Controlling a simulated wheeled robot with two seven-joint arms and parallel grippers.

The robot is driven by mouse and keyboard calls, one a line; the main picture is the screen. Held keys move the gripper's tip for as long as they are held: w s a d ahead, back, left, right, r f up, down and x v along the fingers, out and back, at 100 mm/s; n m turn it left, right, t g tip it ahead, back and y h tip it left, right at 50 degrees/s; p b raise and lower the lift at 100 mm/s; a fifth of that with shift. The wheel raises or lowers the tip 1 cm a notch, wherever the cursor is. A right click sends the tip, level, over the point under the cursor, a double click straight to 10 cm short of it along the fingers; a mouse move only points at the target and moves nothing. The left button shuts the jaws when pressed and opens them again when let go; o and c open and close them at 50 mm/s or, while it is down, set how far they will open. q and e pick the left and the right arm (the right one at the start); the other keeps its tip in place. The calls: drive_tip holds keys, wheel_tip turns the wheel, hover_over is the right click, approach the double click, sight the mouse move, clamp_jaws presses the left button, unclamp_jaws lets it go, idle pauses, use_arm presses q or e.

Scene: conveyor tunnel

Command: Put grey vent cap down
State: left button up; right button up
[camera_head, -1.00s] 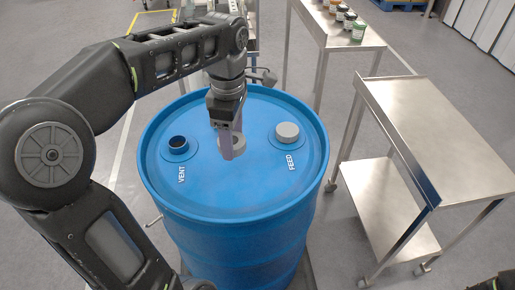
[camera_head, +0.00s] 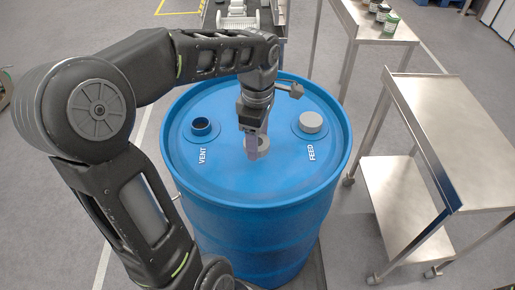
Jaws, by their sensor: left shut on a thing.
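The grey vent cap (camera_head: 264,143) is in my left gripper (camera_head: 255,150), over the middle of the blue drum's lid (camera_head: 235,175). The fingers hide part of the cap. I cannot tell whether the cap touches the lid. The VENT opening (camera_head: 201,125) on the left of the lid is uncovered and shows a dark hole. The FEED opening on the right has a grey cap (camera_head: 311,122) on it. My right gripper is not in view.
A steel cart (camera_head: 445,110) with a bare top and a lower shelf stands right of the drum. A steel table (camera_head: 360,28) at the back holds several jars (camera_head: 391,21). Grey floor is free at the left.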

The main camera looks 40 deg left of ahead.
use_arm(q)
wheel_tip(320, 180, down, 4)
drive_tip(key=shift+r, duration=0.25)
drive_tip(key=shift+f, duration=0.1)
drive_tip(key=shift+f, duration=0.25)
drive_tip(key=o, duration=1.7)
drive_tip(key=shift+r, duration=0.1)
drive_tip(key=shift+r, duration=0.15)
drive_tip(key=shift+r, duration=0.2)
wheel_tip(320, 180, up, 12)
drive_tip(key=shift+f, duration=0.15)
